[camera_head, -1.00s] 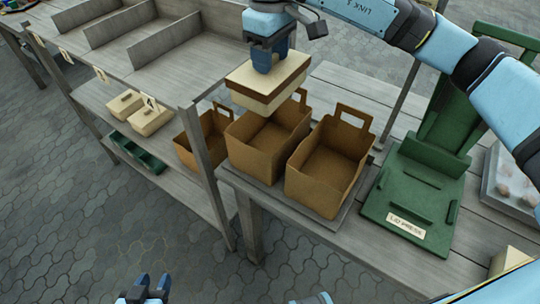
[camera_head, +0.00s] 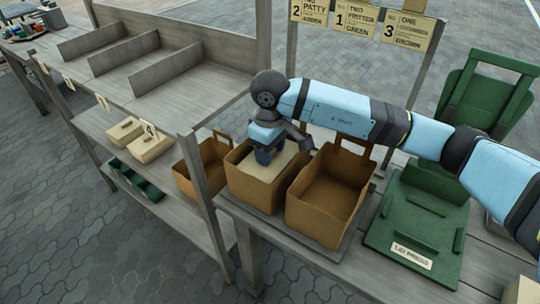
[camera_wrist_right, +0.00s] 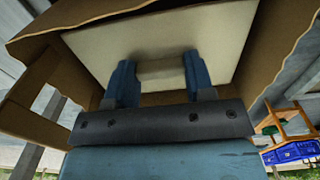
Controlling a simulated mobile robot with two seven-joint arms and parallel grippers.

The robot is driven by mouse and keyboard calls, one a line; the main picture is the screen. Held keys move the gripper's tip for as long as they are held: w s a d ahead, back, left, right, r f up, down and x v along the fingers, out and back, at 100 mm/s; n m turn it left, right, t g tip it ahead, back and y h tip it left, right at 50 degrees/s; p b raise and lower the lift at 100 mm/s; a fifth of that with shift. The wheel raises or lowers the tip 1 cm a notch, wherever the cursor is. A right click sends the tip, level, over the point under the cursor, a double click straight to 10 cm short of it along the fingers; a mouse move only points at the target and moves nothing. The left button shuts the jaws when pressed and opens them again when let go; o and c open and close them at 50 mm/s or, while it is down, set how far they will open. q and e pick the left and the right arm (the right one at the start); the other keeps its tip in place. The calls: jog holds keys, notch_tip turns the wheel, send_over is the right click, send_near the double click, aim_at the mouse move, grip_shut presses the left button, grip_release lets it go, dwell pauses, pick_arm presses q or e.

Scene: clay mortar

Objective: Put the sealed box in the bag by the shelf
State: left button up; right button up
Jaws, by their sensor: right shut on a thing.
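The sealed box (camera_head: 278,160) is pale cream and sits low inside the brown bag (camera_head: 258,193) by the shelf, its top near the bag's rim. My right gripper (camera_head: 264,156) reaches down into that bag and is shut on the box's top. In the right wrist view the gripper's blue fingers (camera_wrist_right: 158,80) close on a raised handle on the cream box lid (camera_wrist_right: 165,45), with the bag's walls (camera_wrist_right: 285,45) around it. Whether the box rests on the bag's bottom is hidden. My left gripper is not in view now.
A second open, empty bag (camera_head: 325,205) stands just right of the first. A green press (camera_head: 415,225) stands at right. Order cards (camera_head: 360,20) hang at the back.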

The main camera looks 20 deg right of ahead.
jog(key=shift+f, duration=0.95)
jog(key=shift+f, duration=0.1)
jog(key=shift+f+b, duration=0.2)
jog(key=shift+b, duration=0.15)
jog(key=o, duration=1.2)
jog(key=shift+r, duration=0.1)
jog(key=shift+r, duration=0.1)
notch_tip(320, 180, up, 12)
jog(key=p, duration=0.1)
jog(key=shift+p, duration=0.4)
jog(key=shift+r, duration=0.1)
